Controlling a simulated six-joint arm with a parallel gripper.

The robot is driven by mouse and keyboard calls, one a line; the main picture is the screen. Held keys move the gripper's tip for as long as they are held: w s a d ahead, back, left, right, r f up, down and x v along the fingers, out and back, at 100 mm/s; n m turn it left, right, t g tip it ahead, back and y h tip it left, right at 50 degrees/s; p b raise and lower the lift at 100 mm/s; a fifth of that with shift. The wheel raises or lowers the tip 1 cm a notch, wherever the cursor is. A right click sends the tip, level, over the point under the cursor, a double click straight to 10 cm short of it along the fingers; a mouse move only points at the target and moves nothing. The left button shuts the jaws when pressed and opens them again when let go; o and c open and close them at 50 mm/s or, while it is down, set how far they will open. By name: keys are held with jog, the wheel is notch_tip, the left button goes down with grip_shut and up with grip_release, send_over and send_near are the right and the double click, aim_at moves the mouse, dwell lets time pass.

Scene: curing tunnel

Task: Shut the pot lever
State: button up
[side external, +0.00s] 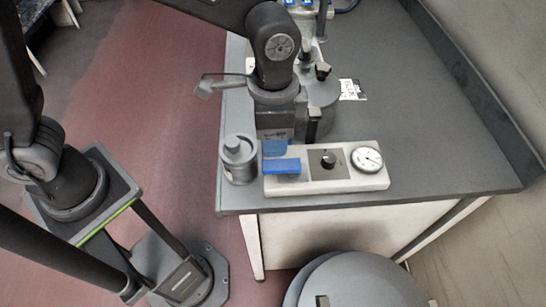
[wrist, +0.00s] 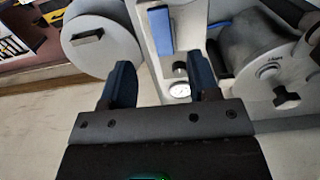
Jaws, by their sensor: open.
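A grey pot (side external: 322,95) stands on the bench, partly hidden behind my arm. A dark lever or handle (side external: 322,70) rises at its top; I cannot tell clearly how it is set. In the wrist view, a grey round body with lettering (wrist: 262,82) and a dark knob (wrist: 287,98) shows at the right; it seems to be this pot. My gripper (side external: 276,147) is over the left part of a white panel (side external: 343,183), in front of the pot. In the wrist view, the fingers of my gripper (wrist: 160,64) are apart with nothing held between them.
The panel carries a blue block (side external: 281,166), a black knob (side external: 328,161) and a round gauge (side external: 367,159). A small grey canister (side external: 238,160) stands left of it. A grey round bin (side external: 360,280) stands on the floor before the bench.

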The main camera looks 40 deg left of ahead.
aim_at(273, 165)
notch_tip(273, 165, down, 9)
jog(key=shift+r, duration=0.2)
jog(key=shift+c, duration=0.4)
jog(key=c, duration=0.8)
jog(key=shift+c, duration=0.2)
